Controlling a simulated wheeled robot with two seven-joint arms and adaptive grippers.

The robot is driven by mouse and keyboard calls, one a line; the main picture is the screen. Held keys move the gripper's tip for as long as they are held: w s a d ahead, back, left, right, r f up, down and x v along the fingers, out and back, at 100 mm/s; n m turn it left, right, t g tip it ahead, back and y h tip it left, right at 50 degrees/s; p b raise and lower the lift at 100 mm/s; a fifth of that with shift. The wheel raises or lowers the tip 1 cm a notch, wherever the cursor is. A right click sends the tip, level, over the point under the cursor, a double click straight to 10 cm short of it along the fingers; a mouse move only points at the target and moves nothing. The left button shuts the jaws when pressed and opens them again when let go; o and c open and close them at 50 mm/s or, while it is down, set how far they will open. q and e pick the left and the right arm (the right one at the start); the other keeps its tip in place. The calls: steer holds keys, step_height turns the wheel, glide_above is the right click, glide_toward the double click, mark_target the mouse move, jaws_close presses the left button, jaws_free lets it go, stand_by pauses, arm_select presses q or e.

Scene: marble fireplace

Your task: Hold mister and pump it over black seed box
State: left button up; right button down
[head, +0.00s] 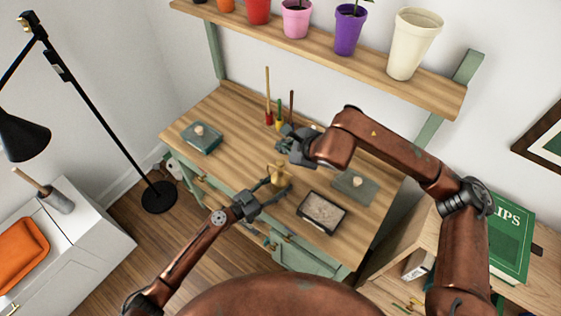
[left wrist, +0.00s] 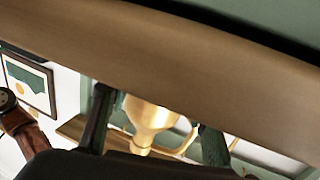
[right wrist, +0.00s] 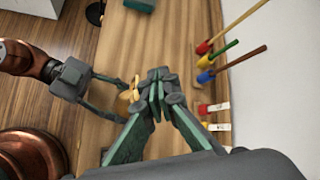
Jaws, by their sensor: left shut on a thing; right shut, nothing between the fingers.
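The brass mister (head: 277,172) stands out over the wooden desk, left of the black seed box (head: 321,212), not above it. My left gripper (head: 279,184) is shut on the mister. In the left wrist view the mister's golden body (left wrist: 150,120) shows between the two fingers. My right gripper (head: 284,143) is shut and empty, just behind the mister in the head view. In the right wrist view its closed fingertips (right wrist: 155,82) are close beside the mister (right wrist: 131,92); I cannot tell whether they touch. The black seed box holds pale soil and lies flat on the desk.
A green box (head: 201,137) sits on the desk's left. A grey-green lid or tray (head: 354,186) lies right of the seed box. Upright tools (head: 268,100) stand at the back. A shelf (head: 330,62) with pots runs above. The desk's left-middle is clear.

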mark_target(279, 160)
steer(key=shift+a+f, duration=0.1)
steer(key=shift+f, duration=2.55)
steer(key=shift+f, duration=0.4)
steer(key=shift+f, duration=0.9)
stand_by(0.6)
steer(key=shift+r, duration=1.35)
steer(key=shift+r, duration=0.15)
steer(key=shift+r, duration=2.35)
